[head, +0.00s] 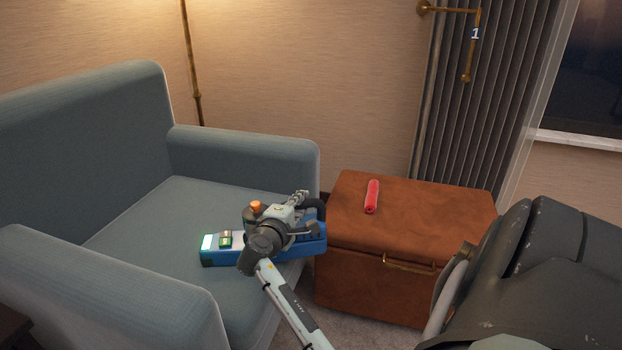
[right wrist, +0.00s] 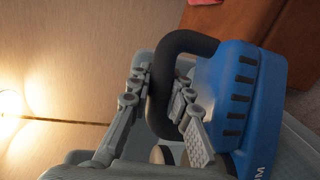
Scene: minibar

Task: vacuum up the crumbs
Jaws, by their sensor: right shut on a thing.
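A blue handheld vacuum (head: 312,244) with a black handle lies lengthwise over the seat of a grey-blue armchair (head: 130,222). Its lit greenish-white end (head: 209,243) points left. My right gripper (head: 300,205) is at the vacuum's right part, above the seat. In the right wrist view my right gripper (right wrist: 155,105) has its fingers on either side of the black handle (right wrist: 185,42) and is shut on it; the blue body (right wrist: 237,90) is beside the fingers. I cannot make out any crumbs on the seat. My left gripper is not in view.
A brown leather chest (head: 420,215) with a brass handle stands right of the armchair, with a red cylinder (head: 372,196) on its lid. The chair's armrests (head: 245,150) rise around the seat. A lamp pole (head: 191,70) stands behind.

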